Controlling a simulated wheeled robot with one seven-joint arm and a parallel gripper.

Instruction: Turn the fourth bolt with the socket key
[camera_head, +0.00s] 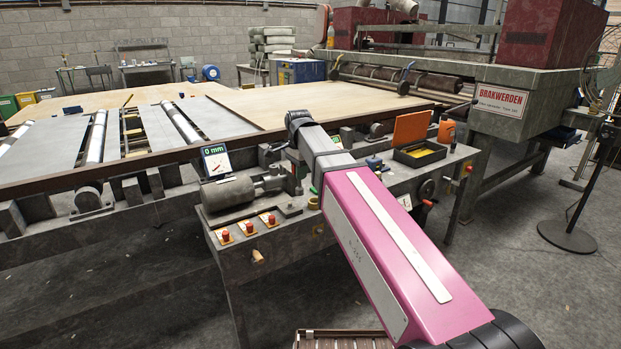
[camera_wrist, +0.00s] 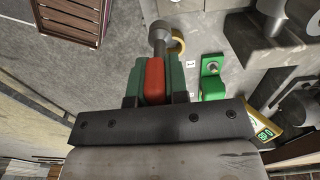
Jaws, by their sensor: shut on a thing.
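My gripper (camera_wrist: 154,68) is shut on the red handle of the socket key (camera_wrist: 154,88) in the wrist view, with a green finger on each side. The key's grey shank and round head point away from the gripper, next to a brass-coloured ring (camera_wrist: 178,45). I cannot tell whether the head touches anything. A green bracket (camera_wrist: 212,88) with a round grey bolt-like part (camera_wrist: 213,67) lies to the right of the key, apart from it. In the head view my arm hides the gripper and key. I cannot tell which bolt is the fourth.
The machine bench carries a grey motor (camera_head: 228,193), red buttons (camera_head: 248,227), a gauge showing 0 mm (camera_head: 216,161) and an open tray (camera_head: 420,153) with an orange lid. A slatted wooden crate (camera_wrist: 72,20) stands on the floor.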

